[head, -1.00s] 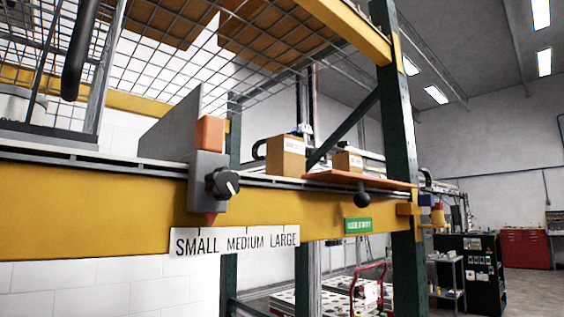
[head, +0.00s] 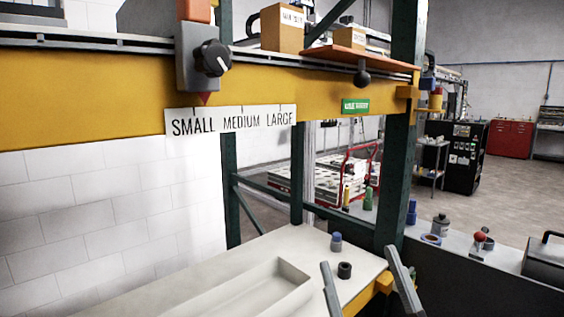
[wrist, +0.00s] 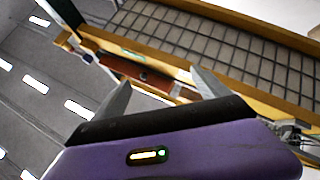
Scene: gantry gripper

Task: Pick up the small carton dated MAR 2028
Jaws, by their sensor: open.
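Two brown cartons stand on the upper level behind the yellow beam in the head view. The larger carton (head: 283,28) is at the left, with its top cut off by the frame. The smaller carton (head: 346,40) is to its right, partly hidden by the orange shelf. Each has a white label, too small or blurred to read surely. My gripper (head: 359,256) shows at the bottom of the head view as two grey fingers, spread apart and empty, well below the cartons. In the wrist view my gripper (wrist: 160,78) points up toward the orange shelf (wrist: 135,72).
The yellow beam (head: 90,88) carries a slider with a black knob (head: 212,57); its red pointer is near SMALL on the size sign (head: 231,121). The orange shelf (head: 330,58) has a black ball handle (head: 362,78).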

